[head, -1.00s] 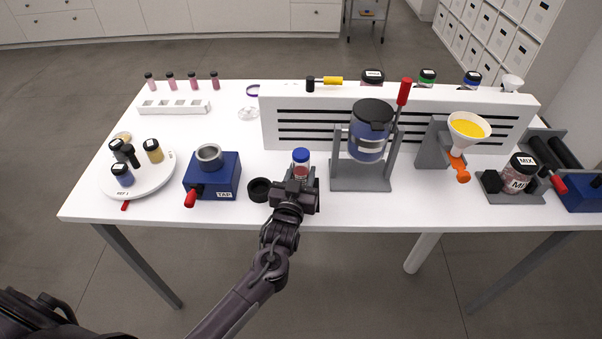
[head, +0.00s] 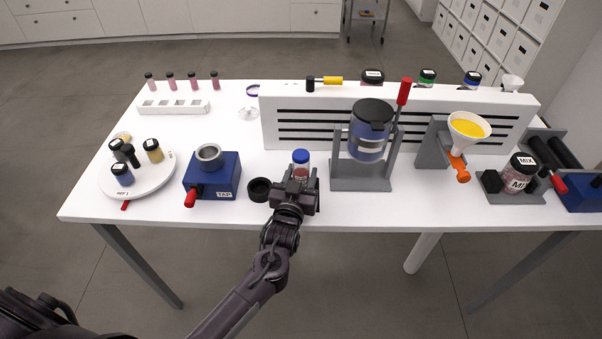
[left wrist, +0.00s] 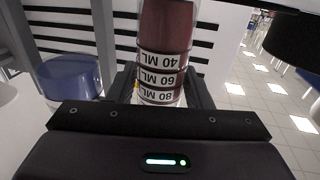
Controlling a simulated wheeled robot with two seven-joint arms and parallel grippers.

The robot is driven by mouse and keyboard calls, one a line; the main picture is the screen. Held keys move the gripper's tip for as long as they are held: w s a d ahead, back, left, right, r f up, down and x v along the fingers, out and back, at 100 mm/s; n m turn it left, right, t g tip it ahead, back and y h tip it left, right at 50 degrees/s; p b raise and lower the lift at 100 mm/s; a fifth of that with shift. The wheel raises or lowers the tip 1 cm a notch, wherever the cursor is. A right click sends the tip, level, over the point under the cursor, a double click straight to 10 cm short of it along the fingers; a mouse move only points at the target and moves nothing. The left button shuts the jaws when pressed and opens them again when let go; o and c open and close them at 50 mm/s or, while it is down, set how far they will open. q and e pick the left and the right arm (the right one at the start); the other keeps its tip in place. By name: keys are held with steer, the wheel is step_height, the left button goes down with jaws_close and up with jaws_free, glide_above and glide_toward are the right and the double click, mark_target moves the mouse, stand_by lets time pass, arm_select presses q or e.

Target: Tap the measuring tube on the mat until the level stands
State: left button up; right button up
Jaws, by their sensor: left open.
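The measuring tube (head: 301,168) is clear with a blue cap and dark red contents. It stands upright on the white table, left of the jar stand. In the left wrist view the tube (left wrist: 163,70) appears upside down, with labels 40 ML, 60 ML and 80 ML and red showing between them. My left gripper (head: 297,183) is at the tube, its open fingers on either side of it. The gripper hides the tube's lower part in the head view. I cannot make out a mat. My right gripper is not in view.
Left of the tube are an open black cup (head: 259,190) and a blue box marked TAP (head: 226,184) with a red handle. A grey stand (head: 361,185) holding a blue jar is close on the right. A slotted white panel (head: 293,132) stands behind.

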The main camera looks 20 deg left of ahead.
arm_select(q)
steer(key=c, duration=0.8)
steer(key=shift+r+p, duration=0.7)
steer(key=shift+f, duration=0.1)
steer(key=o, duration=0.8)
